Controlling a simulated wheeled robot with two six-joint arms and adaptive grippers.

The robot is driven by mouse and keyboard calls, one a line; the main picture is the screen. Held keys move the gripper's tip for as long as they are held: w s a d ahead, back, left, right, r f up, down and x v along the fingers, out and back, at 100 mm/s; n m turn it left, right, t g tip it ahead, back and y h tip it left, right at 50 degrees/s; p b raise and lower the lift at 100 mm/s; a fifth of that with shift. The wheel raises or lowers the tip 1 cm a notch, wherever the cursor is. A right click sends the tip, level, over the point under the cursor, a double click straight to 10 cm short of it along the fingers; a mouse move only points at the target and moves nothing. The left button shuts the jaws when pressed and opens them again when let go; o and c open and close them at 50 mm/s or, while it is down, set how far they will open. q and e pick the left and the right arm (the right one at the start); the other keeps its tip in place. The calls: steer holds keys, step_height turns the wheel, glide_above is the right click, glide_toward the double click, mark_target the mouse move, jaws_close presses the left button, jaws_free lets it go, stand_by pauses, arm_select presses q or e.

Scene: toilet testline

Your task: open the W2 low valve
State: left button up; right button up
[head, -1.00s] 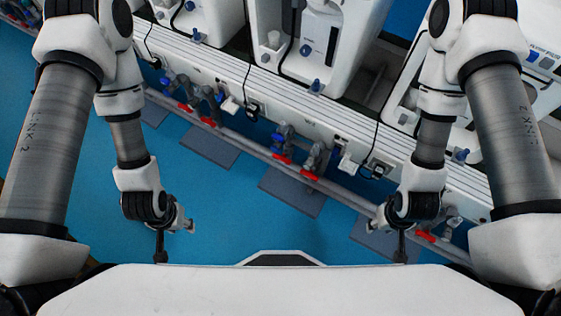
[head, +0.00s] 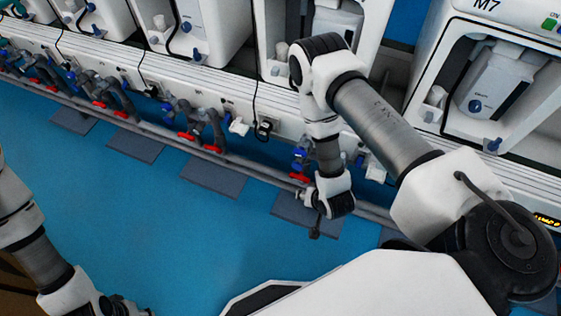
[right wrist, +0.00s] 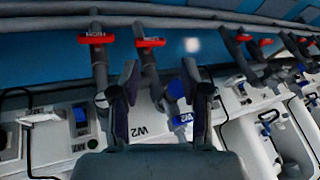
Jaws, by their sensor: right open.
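My right gripper (right wrist: 160,72) is open and empty, its two dark fingers apart in the right wrist view. A red valve handle (right wrist: 150,43) with a small label shows ahead of and between the fingertips, its pipe running down between them; I cannot tell that they touch. This valve is by the W2 label (right wrist: 140,131) on the white panel. A second red handle (right wrist: 96,39), marked HIGH, is to its left. A blue handle (right wrist: 177,90) is at the right finger. In the head view my right wrist covers part of this valve group; a red handle (head: 300,177) shows beside it. My left gripper (head: 125,306) is cut off at the bottom edge.
A grey pipe (head: 240,164) runs along the front of the white bench, with several other red-handled valves (head: 187,136) to the left. A white unit marked M7 (head: 480,40) stands at the right. The blue floor (head: 130,210) in front is open.

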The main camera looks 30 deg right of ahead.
mark_target(298, 180)
steer(key=w+d+f+m+t+b, duration=0.2)
steer(key=w+f+m+t+b, duration=0.2)
steer(key=b, duration=0.6)
steer(key=w+d+f+m+t+b, duration=0.2)
steer(key=w+f+m+t+b, duration=0.2)
steer(key=f+b, duration=0.5)
steer(key=w+d+f+m+t+b, duration=0.1)
steer(key=w+f+m+t+b, duration=0.2)
steer(key=w+f+b, duration=0.4)
steer(key=shift+w+d+f+m+t+h+b, duration=0.1)
steer(key=shift+d+m+t+h+b, duration=0.35)
steer(key=shift+b, duration=2.35)
steer(key=shift+w+r, duration=0.2)
steer(key=shift+w, duration=0.3)
steer(key=shift+w+r, duration=0.2)
steer(key=shift+w, duration=0.3)
steer(key=shift+w+r, duration=0.1)
steer(key=shift+w, duration=0.2)
steer(key=shift+c, duration=0.4)
jaws_close()
